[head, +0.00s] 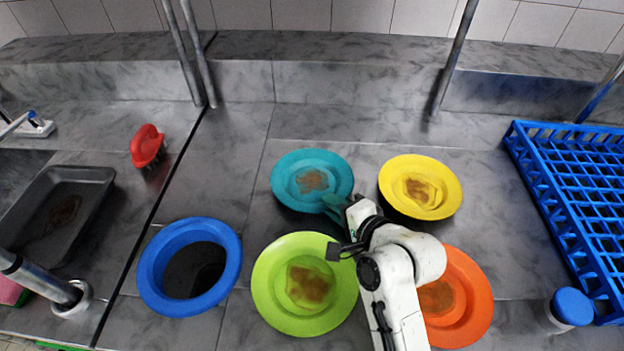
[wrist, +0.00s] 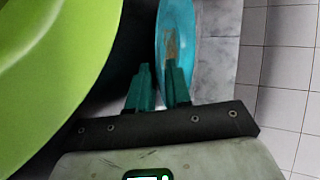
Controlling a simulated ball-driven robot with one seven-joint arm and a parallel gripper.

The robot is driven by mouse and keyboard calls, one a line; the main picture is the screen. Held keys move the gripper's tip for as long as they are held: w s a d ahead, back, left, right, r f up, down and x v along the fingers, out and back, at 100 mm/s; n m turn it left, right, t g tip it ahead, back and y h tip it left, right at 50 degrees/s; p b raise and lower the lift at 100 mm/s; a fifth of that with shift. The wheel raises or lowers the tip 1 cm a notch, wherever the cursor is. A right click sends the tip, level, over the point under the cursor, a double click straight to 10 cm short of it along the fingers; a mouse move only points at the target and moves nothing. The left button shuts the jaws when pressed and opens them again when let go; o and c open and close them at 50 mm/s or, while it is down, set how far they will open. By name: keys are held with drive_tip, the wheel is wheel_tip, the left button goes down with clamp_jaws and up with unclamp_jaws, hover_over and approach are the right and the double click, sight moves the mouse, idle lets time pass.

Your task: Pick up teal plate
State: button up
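The teal plate (head: 289,171) is at the back middle of the counter in the head view, with a brown food stain (head: 312,181) in its centre. It shows at a steep slant at the top of the wrist view (wrist: 181,22). My gripper (head: 336,205) is at its front right rim. In the wrist view the two teal fingers (wrist: 160,78) stand a small gap apart, with the plate's near rim at or just beyond their tips. I cannot tell whether they grip the rim. A dark shadow lies under the plate's front edge.
A lime green plate (head: 270,290) is in front, close to the gripper. A yellow plate (head: 447,183) stands right, and an orange plate (head: 478,300) lies partly behind my arm. A blue ring-shaped bin (head: 157,262), red brush (head: 147,143) and grey tray (head: 95,190) are left; a blue rack (head: 560,200) is right.

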clamp_jaws()
idle(0.5)
